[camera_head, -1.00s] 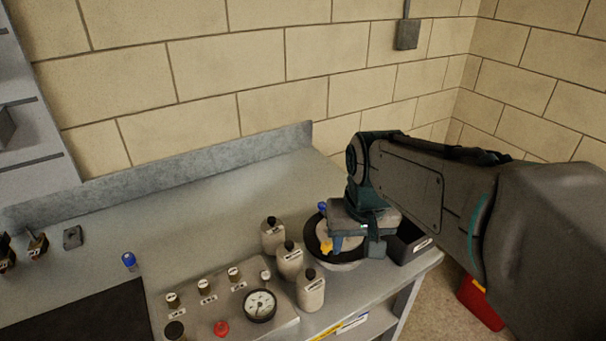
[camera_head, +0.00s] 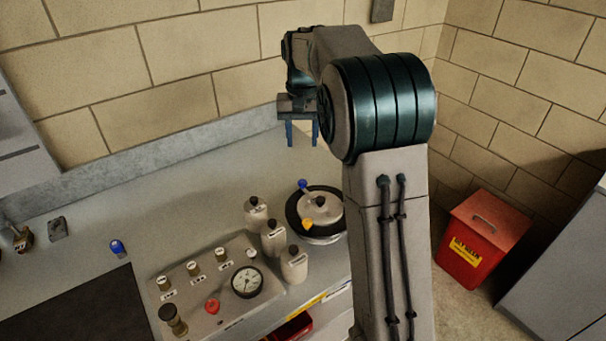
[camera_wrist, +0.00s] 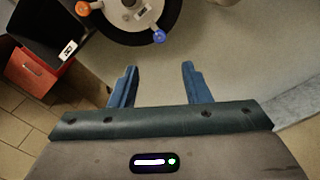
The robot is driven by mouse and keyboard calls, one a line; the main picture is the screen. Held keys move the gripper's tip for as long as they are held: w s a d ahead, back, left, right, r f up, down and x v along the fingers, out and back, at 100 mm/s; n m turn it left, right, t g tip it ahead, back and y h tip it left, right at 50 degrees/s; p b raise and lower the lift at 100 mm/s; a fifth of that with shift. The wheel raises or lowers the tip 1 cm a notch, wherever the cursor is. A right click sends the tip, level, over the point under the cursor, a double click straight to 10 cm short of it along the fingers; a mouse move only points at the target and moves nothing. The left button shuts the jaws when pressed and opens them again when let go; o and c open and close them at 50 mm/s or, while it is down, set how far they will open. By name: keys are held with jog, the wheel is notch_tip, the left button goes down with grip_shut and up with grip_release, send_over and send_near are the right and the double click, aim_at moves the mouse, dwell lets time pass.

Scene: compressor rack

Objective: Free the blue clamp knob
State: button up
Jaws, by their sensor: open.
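The blue clamp knob (camera_head: 303,184) sits at the rim of the round pot, on the wall side of its lid. It also shows in the wrist view (camera_wrist: 159,36), at the edge of the black ring. The pot has a pale lid (camera_head: 321,208) inside a black ring, with an orange-yellow knob (camera_head: 308,224) on the near side. My gripper (camera_head: 303,142) is open and empty, behind the pot near the wall, apart from the knob. In the wrist view its two blue fingers (camera_wrist: 160,68) point toward the pot, with the blue knob beyond them.
Several pale bottles (camera_head: 273,238) stand left of the pot, beside a gauge panel (camera_head: 213,294). A small blue item (camera_head: 118,248) stands on the bench. A red bin (camera_head: 484,240) stands on the floor. The bench's back is clear.

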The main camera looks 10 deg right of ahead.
aim_at(303, 181)
notch_tip(303, 181, down, 12)
jog(key=shift+f+p, duration=0.25)
jog(key=shift+p, duration=0.1)
grip_shut()
